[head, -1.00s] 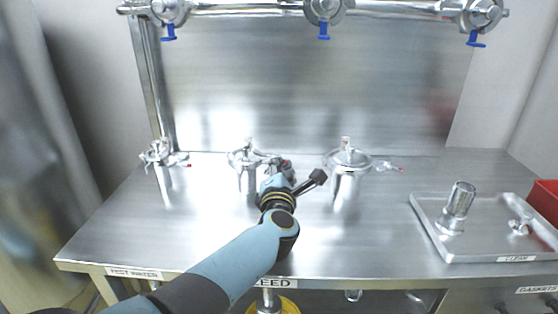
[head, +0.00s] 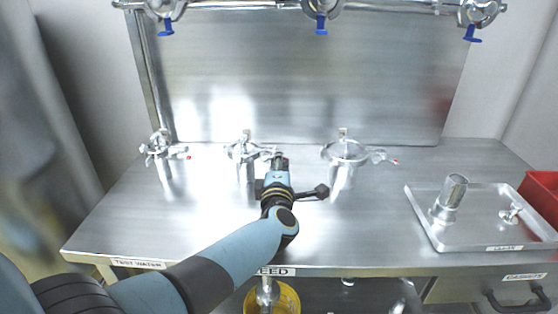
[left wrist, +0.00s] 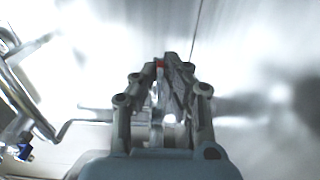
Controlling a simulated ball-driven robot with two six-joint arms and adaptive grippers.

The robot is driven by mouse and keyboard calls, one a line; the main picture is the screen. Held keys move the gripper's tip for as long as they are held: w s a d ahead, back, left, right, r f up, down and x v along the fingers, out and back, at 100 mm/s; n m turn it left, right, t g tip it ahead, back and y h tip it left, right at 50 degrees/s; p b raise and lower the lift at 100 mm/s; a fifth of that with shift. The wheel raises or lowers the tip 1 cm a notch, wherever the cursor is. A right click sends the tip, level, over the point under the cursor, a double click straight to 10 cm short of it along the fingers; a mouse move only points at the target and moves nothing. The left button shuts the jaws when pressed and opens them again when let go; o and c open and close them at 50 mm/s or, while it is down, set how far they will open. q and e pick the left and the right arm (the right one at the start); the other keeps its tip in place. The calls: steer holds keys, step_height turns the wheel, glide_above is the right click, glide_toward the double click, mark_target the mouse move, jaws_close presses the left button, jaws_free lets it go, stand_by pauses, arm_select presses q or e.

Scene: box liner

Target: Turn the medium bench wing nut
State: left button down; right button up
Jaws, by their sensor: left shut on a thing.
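The middle metal bench clamp (head: 243,152) stands upright on a steel bench. Its wing nut side points right, toward my left gripper (head: 280,157). In the left wrist view my left gripper (left wrist: 163,68) is shut on the wing nut (left wrist: 157,100), a slim metal piece with a red tip showing between the fingers. The clamp's round rim (left wrist: 18,95) shows at the left edge of that view. The fingers hide much of the wing nut. My right gripper is not in view.
A similar clamp (head: 158,150) stands at left and a wider one (head: 343,153) at right, near my wrist. A metal tray (head: 437,236) with a cup (head: 453,190) lies at right, beside a red bin (head: 541,190). The front left bench is clear.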

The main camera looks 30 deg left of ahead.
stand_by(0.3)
arm_select(q)
steer(key=c, duration=1.5)
jaws_free()
steer(key=shift+o, duration=0.2)
steer(key=v, duration=0.7)
steer(key=shift+s+d, duration=0.15)
steer(key=shift+s, duration=0.1)
